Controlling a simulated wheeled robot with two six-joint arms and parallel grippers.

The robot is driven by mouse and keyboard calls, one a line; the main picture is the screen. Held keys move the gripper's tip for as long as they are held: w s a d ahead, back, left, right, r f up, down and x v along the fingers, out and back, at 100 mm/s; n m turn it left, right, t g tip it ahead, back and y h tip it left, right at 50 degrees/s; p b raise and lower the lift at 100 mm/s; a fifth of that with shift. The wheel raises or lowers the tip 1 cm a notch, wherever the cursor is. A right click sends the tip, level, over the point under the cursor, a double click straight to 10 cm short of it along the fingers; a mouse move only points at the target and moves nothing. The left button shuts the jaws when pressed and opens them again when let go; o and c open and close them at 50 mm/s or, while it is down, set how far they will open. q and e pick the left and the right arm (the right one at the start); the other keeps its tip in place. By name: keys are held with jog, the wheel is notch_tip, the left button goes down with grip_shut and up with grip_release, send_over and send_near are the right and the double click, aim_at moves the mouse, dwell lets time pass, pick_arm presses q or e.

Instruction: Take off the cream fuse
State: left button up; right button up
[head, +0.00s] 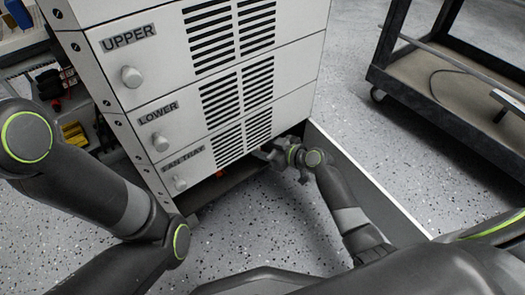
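I see no cream fuse in the head view. A white cabinet (180,85) has three stacked fronts labelled UPPER, LOWER and FAN TRAY, each with a round knob and black vent slots. My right gripper (268,155) is at the lower right corner of the FAN TRAY front (190,165), low near the floor. It is small and dark, so I cannot tell whether its fingers are open or shut, or whether it touches the cabinet. My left arm crosses the left side of the picture, but its gripper is not in view.
A dark cart (460,85) with a tan shelf stands at the upper right. A low panel (365,180) runs along the floor right of the cabinet. Shelves with yellow items (74,133) are at the left. Speckled floor (440,175) is clear between the panel and cart.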

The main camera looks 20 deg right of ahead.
jog(key=shift+w+a+f, duration=0.15)
jog(key=shift+w+a, duration=0.15)
jog(key=shift+w, duration=0.1)
grip_shut()
